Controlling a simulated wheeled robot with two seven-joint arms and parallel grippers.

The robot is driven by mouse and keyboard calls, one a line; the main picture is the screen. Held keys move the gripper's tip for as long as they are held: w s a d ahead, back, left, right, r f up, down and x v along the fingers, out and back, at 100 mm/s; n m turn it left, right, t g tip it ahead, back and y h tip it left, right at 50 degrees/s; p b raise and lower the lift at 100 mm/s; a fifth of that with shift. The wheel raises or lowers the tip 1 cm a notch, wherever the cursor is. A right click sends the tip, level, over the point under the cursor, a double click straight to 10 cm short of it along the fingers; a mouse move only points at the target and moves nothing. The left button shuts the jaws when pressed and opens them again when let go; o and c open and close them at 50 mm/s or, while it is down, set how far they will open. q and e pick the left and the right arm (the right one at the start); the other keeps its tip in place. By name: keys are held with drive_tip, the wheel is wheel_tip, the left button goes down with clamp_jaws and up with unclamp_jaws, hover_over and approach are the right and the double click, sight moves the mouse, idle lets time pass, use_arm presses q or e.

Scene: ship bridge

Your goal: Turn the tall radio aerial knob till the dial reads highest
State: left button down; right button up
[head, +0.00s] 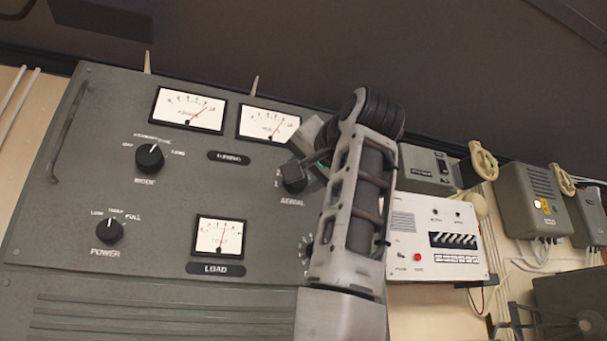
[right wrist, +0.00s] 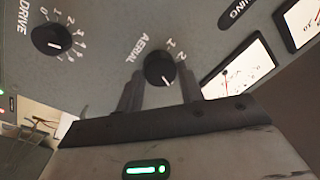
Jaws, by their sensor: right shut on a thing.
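The AERIAL knob (head: 294,181) is a dark knob on the grey radio panel (head: 120,265). In the head view my right gripper (head: 308,168) partly covers it. In the right wrist view the black knob (right wrist: 160,68) sits between my two fingers, which are shut on it. The upper right meter (head: 268,124) and upper left meter (head: 188,110) both have needles leaning right. My left gripper is not in view.
The MODE knob (head: 150,158) and POWER knob (head: 109,231) are left on the panel. The DRIVE knob (right wrist: 51,39) is near my fingers and mostly behind my right arm in the head view. A white box (head: 437,240) and grey boxes stand right of my arm.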

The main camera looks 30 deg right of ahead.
drive_tip(key=shift+r, duration=0.1)
drive_tip(key=o, duration=1)
use_arm(q)
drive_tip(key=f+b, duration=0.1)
drive_tip(key=b, duration=0.1)
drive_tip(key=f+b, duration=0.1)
drive_tip(key=b, duration=0.2)
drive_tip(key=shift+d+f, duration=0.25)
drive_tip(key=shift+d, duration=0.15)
use_arm(e)
drive_tip(key=s+a, duration=0.1)
drive_tip(key=s, duration=0.4)
drive_tip(key=s+a, duration=0.1)
drive_tip(key=s, duration=0.4)
drive_tip(key=s+f, duration=0.1)
drive_tip(key=s, duration=0.5)
drive_tip(key=shift+a, duration=0.4)
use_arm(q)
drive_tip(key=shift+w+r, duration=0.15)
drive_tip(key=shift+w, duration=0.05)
use_arm(e)
drive_tip(key=shift+w, duration=0.1)
